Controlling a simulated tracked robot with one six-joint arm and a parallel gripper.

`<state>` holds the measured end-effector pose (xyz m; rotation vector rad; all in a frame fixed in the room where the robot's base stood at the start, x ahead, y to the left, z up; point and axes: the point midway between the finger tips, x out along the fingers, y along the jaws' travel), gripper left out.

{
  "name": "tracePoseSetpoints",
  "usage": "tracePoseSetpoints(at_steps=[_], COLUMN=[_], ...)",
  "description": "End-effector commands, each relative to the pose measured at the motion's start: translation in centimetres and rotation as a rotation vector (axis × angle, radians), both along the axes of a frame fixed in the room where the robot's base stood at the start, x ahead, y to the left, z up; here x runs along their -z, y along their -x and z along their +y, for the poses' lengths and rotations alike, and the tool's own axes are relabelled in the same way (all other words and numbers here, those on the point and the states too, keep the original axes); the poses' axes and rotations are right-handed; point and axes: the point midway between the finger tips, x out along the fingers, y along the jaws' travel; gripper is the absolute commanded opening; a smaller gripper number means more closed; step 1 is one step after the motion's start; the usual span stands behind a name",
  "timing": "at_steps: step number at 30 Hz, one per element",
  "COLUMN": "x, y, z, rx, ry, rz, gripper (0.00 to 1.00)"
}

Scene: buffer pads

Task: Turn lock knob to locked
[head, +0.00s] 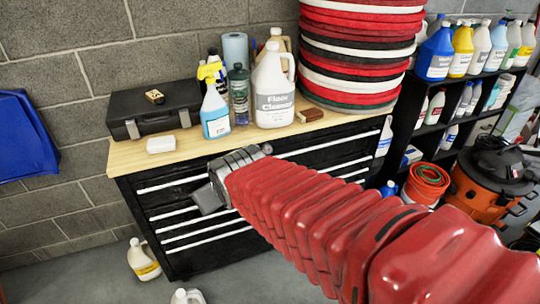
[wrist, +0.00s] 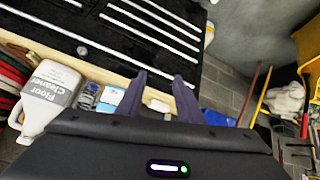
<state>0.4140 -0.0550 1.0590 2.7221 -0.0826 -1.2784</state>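A small round grey knob (wrist: 82,50) sits on the black front of the drawer cabinet (wrist: 75,28) in the wrist view, left of my fingers and apart from them. I take it for the lock knob; its turn position is too small to read. In the head view my gripper and arm cover part of the cabinet front (head: 180,262), and I cannot make out the knob there. My gripper (wrist: 159,76) shows two dark fingers spread apart with nothing held between them. In the head view my gripper (head: 206,197) is in front of the upper drawers.
The wooden top (head: 185,150) holds a black case (head: 150,107), a white block (head: 161,144), a spray bottle (head: 214,115), a floor cleaner jug (head: 274,92) and stacked pads (head: 358,45). A jug (head: 143,260) stands on the floor. An orange vacuum (head: 487,185) is at right.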

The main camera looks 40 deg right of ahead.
Motion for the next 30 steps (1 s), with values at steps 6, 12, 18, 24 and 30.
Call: tracePoseSetpoints(at_steps=[6,12,18,24,30], x=[2.2,4.1,6.2,8.5,10.7], y=[-4.7,-8.1,-10.6,-12.1,-12.6], z=[-3.8,-7.4,-10.8,-14.0,-17.0], rx=[-0.014,-0.024,-0.042,-0.054,-0.06], ry=[0.086,0.172,0.257,0.344,0.435], rz=[-0.088,-0.172,-0.253,-0.331,-0.409], gripper=[0.33,0.33,0.33,0.33,0.33])
